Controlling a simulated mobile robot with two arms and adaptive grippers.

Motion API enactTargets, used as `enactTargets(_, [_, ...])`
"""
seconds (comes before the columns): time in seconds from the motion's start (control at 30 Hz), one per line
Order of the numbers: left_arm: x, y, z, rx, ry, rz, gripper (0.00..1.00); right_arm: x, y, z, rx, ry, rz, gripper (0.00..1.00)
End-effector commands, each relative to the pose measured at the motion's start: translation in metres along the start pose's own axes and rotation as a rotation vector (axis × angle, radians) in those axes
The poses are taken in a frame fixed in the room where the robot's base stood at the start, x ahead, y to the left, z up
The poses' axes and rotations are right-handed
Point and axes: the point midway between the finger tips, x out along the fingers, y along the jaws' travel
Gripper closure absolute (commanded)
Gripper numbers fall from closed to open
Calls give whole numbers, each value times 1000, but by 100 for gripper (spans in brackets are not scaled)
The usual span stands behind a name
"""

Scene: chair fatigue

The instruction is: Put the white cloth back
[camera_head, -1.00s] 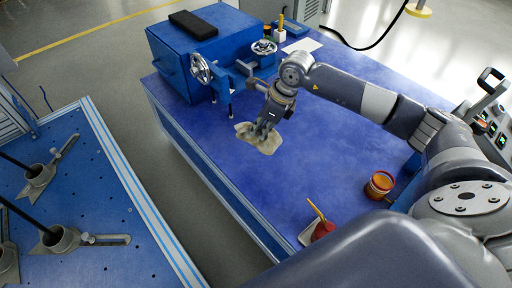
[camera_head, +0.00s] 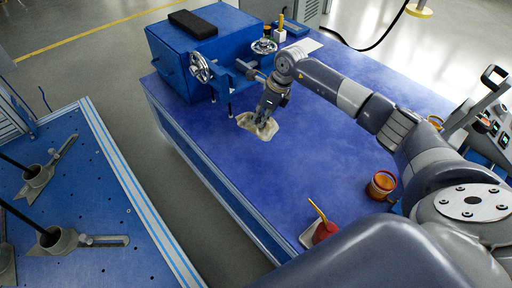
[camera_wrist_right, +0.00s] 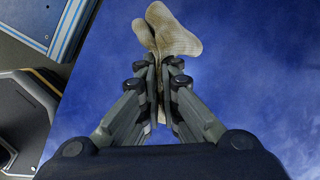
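The white cloth (camera_head: 264,131), a crumpled off-white piece, is at the blue table's left part, in front of the blue machine. My right gripper (camera_head: 262,116) is above it, pointing down. In the right wrist view the fingers (camera_wrist_right: 158,88) are nearly together with the cloth (camera_wrist_right: 172,32) pinched and bunched between them. Part of the cloth spreads beyond the fingertips, and a strip hangs between the fingers. The cloth seems at or slightly above the table top; the exact gap cannot be told. My left gripper is not in view.
A blue machine with handwheels (camera_head: 201,68) stands just behind the cloth. An orange-brown jar (camera_head: 381,185) and a red container with a yellow-handled brush (camera_head: 324,231) are at the table's near right. The table's middle (camera_head: 315,140) is clear. A perforated blue bench (camera_head: 100,190) stands left across a gap.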

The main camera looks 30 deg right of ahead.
Motion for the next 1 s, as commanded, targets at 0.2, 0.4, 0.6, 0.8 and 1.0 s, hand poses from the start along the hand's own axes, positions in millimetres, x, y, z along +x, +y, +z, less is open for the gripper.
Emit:
enactTargets(0.2, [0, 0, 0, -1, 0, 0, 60, 0, 0, 0, 1, 0, 0, 100])
enactTargets(0.4, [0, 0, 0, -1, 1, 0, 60, 0, 0, 0, 1, 0, 0, 53])
enactTargets(0.6, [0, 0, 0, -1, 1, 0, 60, 0, 0, 0, 1, 0, 0, 46])
enactTargets(0.8, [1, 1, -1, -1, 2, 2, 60, -2, 0, 0, 1, 0, -1, 46])
enactTargets(1.0, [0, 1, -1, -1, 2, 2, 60, -28, -1, 0, 1, -1, -4, 46])
